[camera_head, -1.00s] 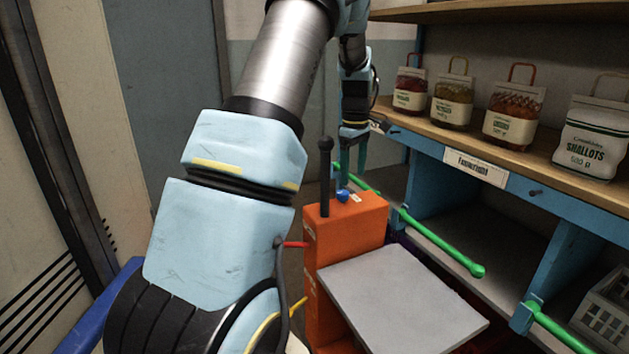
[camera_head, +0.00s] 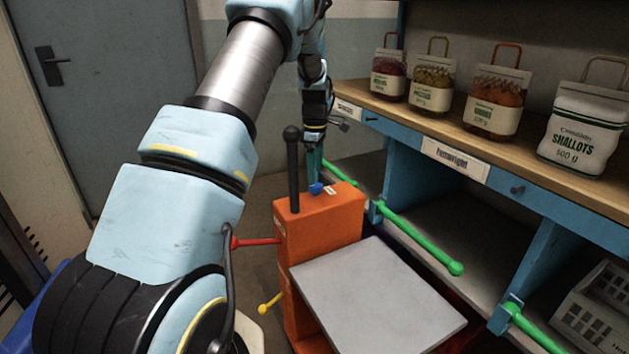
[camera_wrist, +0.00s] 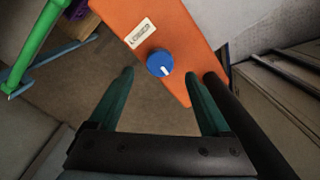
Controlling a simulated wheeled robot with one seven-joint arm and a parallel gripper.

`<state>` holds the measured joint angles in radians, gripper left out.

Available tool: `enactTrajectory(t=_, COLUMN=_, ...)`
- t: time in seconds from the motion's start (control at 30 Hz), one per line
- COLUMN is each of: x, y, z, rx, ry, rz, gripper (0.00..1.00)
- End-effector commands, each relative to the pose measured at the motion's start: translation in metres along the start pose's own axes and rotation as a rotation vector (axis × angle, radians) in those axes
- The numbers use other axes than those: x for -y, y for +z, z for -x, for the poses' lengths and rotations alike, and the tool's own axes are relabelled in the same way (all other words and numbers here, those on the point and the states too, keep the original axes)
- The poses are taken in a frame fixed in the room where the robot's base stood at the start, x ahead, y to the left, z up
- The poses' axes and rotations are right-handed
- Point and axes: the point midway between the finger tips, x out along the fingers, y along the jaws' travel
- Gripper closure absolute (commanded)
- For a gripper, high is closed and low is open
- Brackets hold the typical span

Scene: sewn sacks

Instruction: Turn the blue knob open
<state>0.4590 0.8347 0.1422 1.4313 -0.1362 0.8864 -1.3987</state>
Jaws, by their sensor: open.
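The blue knob (camera_head: 316,189) sits on top of an orange box (camera_head: 333,222). In the wrist view the knob (camera_wrist: 160,63) is round with a white mark at its lower right side, beside a small white label (camera_wrist: 141,33). My gripper (camera_wrist: 160,80) is open, with its two dark green fingers apart and the knob showing between and beyond their tips. Nothing is held. In the head view my gripper (camera_head: 315,172) points down just above and behind the knob; whether a finger touches the knob cannot be told.
A black upright lever (camera_head: 293,170) stands on the box close by the knob. A red lever (camera_head: 256,242) and a yellow lever (camera_head: 270,303) stick out left. A grey plate (camera_head: 385,300) lies at the front. Shelves with green rails (camera_head: 420,238) and several sacks stand right.

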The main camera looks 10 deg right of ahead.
Motion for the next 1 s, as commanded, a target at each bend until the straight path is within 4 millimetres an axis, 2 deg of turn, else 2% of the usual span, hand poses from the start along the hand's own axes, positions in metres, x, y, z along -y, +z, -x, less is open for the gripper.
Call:
enactTrajectory(t=0.1, x=0.001, y=0.0, z=-0.02, rx=0.001, ry=-0.002, rz=0.0, gripper=0.18)
enactTrajectory(t=0.3, x=0.0, y=0.0, z=-0.041, rx=0.0, ry=0.0, rz=-0.001, gripper=0.18)
enactTrajectory(t=0.67, x=0.0, y=0.0, z=-0.046, rx=0.0, ry=0.001, rz=-0.001, gripper=0.18)
enactTrajectory(t=1.0, x=0.0, y=0.0, z=-0.046, rx=0.0, ry=0.001, rz=-0.001, gripper=0.55)
